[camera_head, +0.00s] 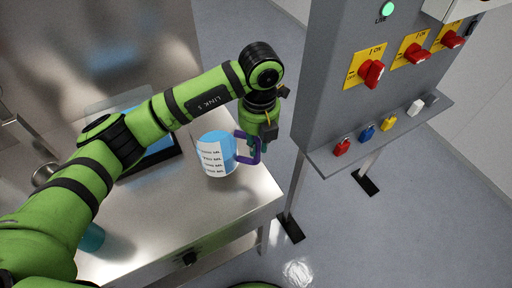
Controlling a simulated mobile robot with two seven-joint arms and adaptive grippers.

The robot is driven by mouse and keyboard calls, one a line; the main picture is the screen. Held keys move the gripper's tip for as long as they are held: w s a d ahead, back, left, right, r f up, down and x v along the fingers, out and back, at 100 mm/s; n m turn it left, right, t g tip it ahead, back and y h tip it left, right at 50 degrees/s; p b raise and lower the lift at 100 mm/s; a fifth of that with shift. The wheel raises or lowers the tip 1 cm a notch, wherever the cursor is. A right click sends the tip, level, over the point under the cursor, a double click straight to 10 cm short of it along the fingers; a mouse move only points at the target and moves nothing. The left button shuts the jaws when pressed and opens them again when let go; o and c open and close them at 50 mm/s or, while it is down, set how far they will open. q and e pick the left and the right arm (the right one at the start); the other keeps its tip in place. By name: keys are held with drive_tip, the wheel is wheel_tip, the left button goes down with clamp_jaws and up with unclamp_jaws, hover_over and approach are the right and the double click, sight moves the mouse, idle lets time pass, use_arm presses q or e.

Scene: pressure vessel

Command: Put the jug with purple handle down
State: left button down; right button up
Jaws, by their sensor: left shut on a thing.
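The jug (217,158) is a white measuring jug with printed scale lines, blue inside, and a purple handle (250,149) on its right side. It looks upright, over the right end of the steel table (180,205); I cannot tell whether its base touches the tabletop. My left gripper (258,146) comes down from above and is shut on the purple handle. The arm partly hides the fingers. My right gripper is not in view.
A dark-framed tablet-like panel (158,150) lies on the table behind my arm. A teal object (92,238) is at the lower left. A grey control cabinet (338,75) with red switches and a shelf of coloured padlocks (367,131) stands right. The front tabletop is clear.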

sight(257, 153)
use_arm(q)
drive_tip(key=shift+w+a+f, duration=0.1)
drive_tip(key=shift+f, duration=0.1)
wheel_tip(257, 153, down, 3)
drive_tip(key=shift+f+p, duration=0.15)
drive_tip(key=shift+p, duration=0.85)
drive_tip(key=shift+f, duration=0.25)
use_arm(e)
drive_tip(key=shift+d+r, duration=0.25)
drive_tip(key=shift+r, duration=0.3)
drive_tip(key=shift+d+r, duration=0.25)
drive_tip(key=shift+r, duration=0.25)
use_arm(q)
drive_tip(key=shift+f+b, duration=0.25)
drive_tip(key=shift+b, duration=0.05)
drive_tip(key=c, duration=1.2)
unclamp_jaws()
drive_tip(key=shift+r, duration=0.1)
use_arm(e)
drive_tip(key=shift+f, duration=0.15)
